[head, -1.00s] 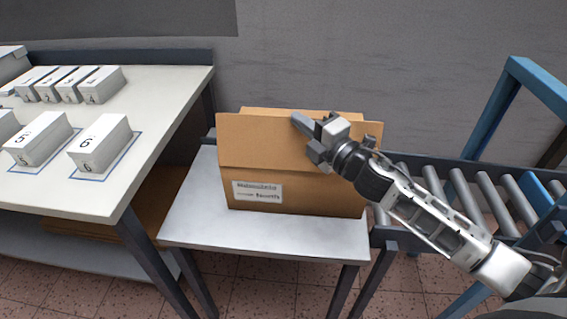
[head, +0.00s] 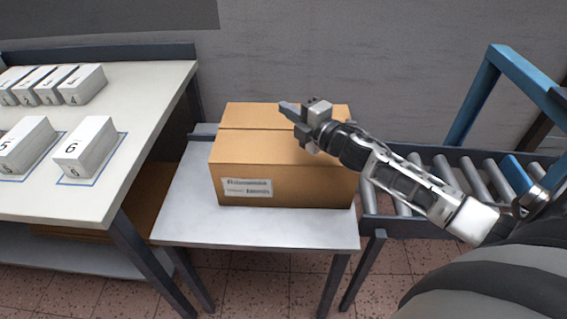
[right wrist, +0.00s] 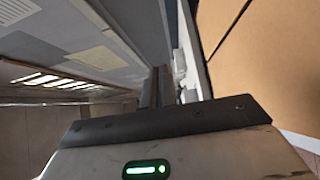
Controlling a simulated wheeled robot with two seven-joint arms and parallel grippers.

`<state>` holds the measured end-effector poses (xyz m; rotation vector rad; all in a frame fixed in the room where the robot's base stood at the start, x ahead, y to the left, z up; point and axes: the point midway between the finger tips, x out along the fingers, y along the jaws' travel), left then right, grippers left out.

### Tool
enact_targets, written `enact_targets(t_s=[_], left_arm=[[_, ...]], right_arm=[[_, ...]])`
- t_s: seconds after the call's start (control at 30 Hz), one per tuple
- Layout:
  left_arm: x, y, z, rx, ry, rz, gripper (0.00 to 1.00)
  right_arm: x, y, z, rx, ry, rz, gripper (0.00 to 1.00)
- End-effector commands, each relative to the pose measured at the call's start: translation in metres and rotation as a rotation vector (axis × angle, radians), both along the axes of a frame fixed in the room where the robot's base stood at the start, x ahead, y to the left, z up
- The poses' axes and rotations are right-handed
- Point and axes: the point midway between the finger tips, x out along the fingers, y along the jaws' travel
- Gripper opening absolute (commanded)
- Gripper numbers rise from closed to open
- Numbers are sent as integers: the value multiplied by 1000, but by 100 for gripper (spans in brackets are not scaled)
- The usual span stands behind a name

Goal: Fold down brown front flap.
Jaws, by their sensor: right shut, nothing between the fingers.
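The brown cardboard box (head: 285,186) stands on a small grey table. Its front flap (head: 250,146) lies folded down, about flat, over the near half of the top. The back flap (head: 250,115) lies behind it, with a seam line between them. My right gripper (head: 288,110) is shut and empty, over the top of the box near the seam. I cannot tell whether it touches the cardboard. In the right wrist view a brown cardboard surface (right wrist: 275,75) fills the right side. My left gripper is not in view.
The grey table (head: 190,225) has bare room left of the box. A white bench (head: 135,120) at the left holds several numbered white blocks. A roller conveyor (head: 440,185) with a blue frame is at the right. A grey wall stands behind.

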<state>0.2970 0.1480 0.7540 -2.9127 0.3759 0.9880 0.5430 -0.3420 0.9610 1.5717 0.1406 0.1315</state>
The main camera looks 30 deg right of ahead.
Motion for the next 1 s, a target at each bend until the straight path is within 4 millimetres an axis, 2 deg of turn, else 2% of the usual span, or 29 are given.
enact_targets(t_s=[0.3, 0.43, 0.6, 0.7, 0.77, 1.0], left_arm=[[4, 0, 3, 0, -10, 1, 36], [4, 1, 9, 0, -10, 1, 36], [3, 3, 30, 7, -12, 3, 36], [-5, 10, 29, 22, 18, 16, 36], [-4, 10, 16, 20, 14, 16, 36], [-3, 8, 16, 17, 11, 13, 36]], right_arm=[[0, 0, 0, 0, 0, 0, 0], [0, 0, 7, 0, 0, 1, 0], [1, 2, 33, 0, 0, 3, 0], [2, 3, 53, 0, 0, 5, 0], [-6, -9, 51, -9, 1, 5, 0], [-27, -38, 88, -6, 3, 6, 0]])
